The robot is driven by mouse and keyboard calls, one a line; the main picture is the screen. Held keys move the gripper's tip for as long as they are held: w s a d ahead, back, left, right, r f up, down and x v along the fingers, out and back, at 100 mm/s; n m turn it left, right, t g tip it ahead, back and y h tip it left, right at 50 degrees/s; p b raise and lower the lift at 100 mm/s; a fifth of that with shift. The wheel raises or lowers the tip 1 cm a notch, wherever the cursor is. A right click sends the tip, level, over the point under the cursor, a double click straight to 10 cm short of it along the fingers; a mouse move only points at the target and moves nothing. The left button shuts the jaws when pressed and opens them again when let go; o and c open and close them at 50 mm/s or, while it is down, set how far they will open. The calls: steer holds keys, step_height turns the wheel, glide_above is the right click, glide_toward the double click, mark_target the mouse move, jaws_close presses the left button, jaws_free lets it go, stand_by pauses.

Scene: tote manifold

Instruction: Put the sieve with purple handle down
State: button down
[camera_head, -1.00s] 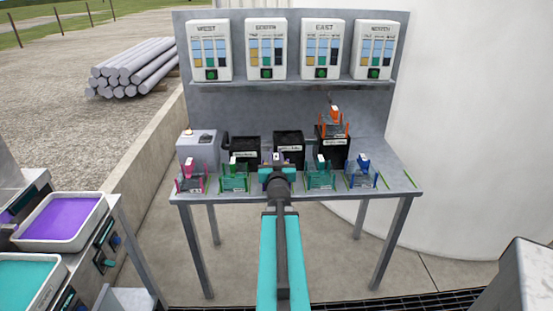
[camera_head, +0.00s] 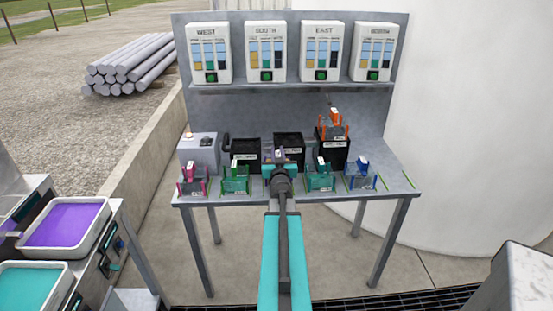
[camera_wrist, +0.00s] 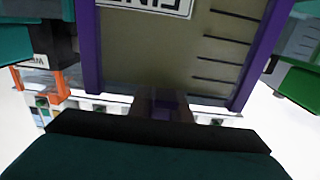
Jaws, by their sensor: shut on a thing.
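The sieve with purple handle (camera_wrist: 215,40) fills the middle of the wrist view, close up. It shows a grey-brown panel with dark line marks, a white label cut off at the top, and purple uprights on both sides. My gripper (camera_head: 281,168) is shut on it above the front middle of the grey table (camera_head: 235,198). In the head view the sieve is almost wholly hidden behind my gripper. Whether its underside touches the table cannot be told.
Pink (camera_head: 192,182), green (camera_head: 236,181), teal (camera_head: 320,178) and blue (camera_head: 361,176) framed holders stand along the table front, close on both sides. Behind are black bins (camera_head: 289,146), a grey box (camera_head: 199,151) and an orange frame (camera_head: 334,126). Free tabletop lies at the right.

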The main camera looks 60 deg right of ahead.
steer(key=shift+s+d+f+b, duration=0.15)
steer(key=shift+f+b, duration=0.8)
steer(key=shift+f, duration=0.8)
steer(key=shift+w+a, duration=0.2)
steer(key=shift+a, duration=0.05)
steer(key=shift+f, duration=0.15)
steer(key=c, duration=1.6)
jaws_free()
steer(key=shift+c, duration=0.2)
steer(key=shift+r, duration=0.2)
